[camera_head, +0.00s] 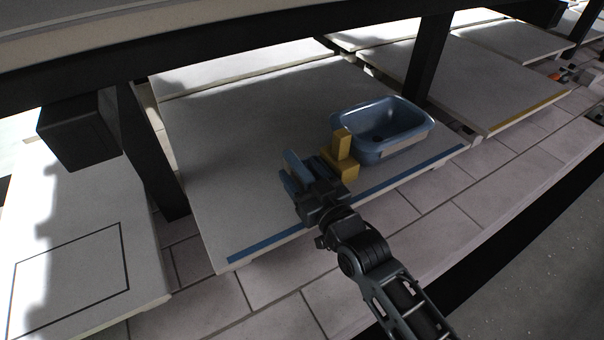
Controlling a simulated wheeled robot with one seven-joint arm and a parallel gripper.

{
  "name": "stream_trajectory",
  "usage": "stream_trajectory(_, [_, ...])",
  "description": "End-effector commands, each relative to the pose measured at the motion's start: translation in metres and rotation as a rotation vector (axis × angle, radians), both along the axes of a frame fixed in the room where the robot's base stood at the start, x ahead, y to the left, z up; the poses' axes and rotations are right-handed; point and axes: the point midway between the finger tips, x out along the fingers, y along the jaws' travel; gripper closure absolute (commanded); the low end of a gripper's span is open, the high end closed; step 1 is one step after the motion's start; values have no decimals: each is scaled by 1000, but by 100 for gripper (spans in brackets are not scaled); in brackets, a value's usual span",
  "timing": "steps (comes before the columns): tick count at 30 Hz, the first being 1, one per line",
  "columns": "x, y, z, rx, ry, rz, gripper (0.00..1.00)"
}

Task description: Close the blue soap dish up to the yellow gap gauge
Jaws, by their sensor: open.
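The blue soap dish (408,142) is a deep, open, rounded tub standing upright on the pale slab (235,130), toward its right side. The yellow gap gauge (342,145) has an upright block on a lower base and stands at the dish's left end. It overlaps the dish's edge in the picture, so I cannot tell whether they touch. My gripper (290,173) is open, with its bluish fingers apart and nothing seen between them. It is left of the gauge, over the slab or close to it. My gripper's body hides a little of the slab beneath.
A blue strip (265,245) runs along the slab's front edge. Dark posts (428,55) and a long beam stand behind and above. A dark box (76,132) is at the left. The slab's left and rear parts are clear. Another slab with a yellow strip (530,110) lies to the right.

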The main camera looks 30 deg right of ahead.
Motion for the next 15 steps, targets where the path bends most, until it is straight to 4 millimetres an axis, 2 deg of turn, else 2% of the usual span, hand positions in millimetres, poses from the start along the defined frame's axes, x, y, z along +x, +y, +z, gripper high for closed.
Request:
stream_trajectory(8, [-5,0,-2,0,4,0,40])
stream_trajectory(15, [-39,0,-1,0,3,-1,40])
